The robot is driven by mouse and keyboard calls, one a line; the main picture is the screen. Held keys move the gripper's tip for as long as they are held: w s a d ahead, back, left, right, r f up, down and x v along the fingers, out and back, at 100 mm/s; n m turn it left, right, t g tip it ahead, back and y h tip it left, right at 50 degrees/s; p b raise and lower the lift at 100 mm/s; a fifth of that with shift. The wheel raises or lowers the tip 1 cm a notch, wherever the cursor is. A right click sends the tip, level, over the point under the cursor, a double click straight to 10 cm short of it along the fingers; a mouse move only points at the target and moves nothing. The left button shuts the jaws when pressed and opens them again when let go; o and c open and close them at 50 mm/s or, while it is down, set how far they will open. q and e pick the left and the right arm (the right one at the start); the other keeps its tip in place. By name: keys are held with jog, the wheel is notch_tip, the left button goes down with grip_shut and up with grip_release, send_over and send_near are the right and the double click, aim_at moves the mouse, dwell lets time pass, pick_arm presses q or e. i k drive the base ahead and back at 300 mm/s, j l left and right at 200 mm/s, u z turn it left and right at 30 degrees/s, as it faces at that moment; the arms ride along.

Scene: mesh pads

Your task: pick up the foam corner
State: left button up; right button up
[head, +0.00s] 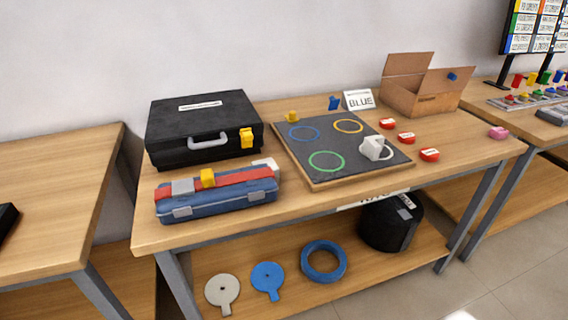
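No thing in the head view is plainly marked as the foam corner, and at this size I cannot tell which one it is. A white angular block (372,146) sits on the right part of the dark board, beside or partly over a white ring outline. A small pink block (498,132) lies near the table's right end. Neither of my grippers is in view.
The dark board (335,168) has coloured rings. The black case (190,125) and blue toolbox (225,202) fill the table's left. Round items, including a blue ring (305,262), occupy the lower shelf.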

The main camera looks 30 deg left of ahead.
aim_at(372, 146)
jog(key=i+j+u, duration=0.3)
jog(key=i+u, duration=0.35)
jog(key=i, duration=0.15)
